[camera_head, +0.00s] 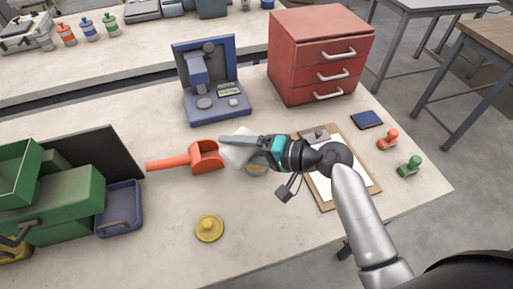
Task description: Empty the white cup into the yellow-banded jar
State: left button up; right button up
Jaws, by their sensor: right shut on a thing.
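My right gripper (247,141) comes in from the lower right and is shut on the white cup (236,156). The cup looks tilted. Just right of and below it, the yellow-banded jar (257,169) shows only in part, because my gripper covers most of it. I cannot tell whether the cup touches the jar, and the insides of both are hidden. My left gripper is not in view.
An orange-red scoop (185,160) lies left of the cup. A yellow lid (209,228) is in front. A blue machine (212,95), red drawers (312,60) and a clipboard (364,171) stand around. A green machine (65,205) with a blue tray (137,212) is left.

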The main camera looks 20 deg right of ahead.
jog(key=shift+w+d+r+m+y, duration=0.15)
jog(key=shift+d+m+y, duration=0.05)
jog(key=shift+m+y, duration=0.1)
jog(key=shift+w+d+r+m+y, duration=0.2)
jog(key=shift+r+m+y, duration=0.2)
jog(key=shift+m, duration=0.2)
dwell(0.8)
jog(key=shift+d+f+m+y+b, duration=0.2)
jog(key=shift+f+m+y+b, duration=0.2)
jog(key=shift+f+m, duration=0.15)
dwell(0.6)
jog(key=shift+w+d+r+m+y, duration=0.3)
jog(key=shift+m+y, duration=0.2)
jog(key=shift+m, duration=0.5)
jog(key=shift+w+d+r+m+y, duration=0.2)
jog(key=shift+d+r+m+y, duration=0.25)
jog(key=shift+m, duration=0.5)
dwell(2.2)
jog(key=shift+a, duration=0.1)
jog(key=shift+s+a+f+n+h, duration=0.15)
jog(key=shift+s+a+n+h, duration=0.1)
jog(key=shift+n, duration=0.45)
jog(key=shift+s+a+f+n+h, duration=0.15)
jog(key=shift+a+f+n+h, duration=0.15)
jog(key=shift+n, duration=0.3)
jog(key=shift+s+a+f+n+h, duration=0.1)
jog(key=shift+a+f+n+h, duration=0.1)
jog(key=shift+n+h, duration=0.3)
jog(key=shift+r, duration=0.1)
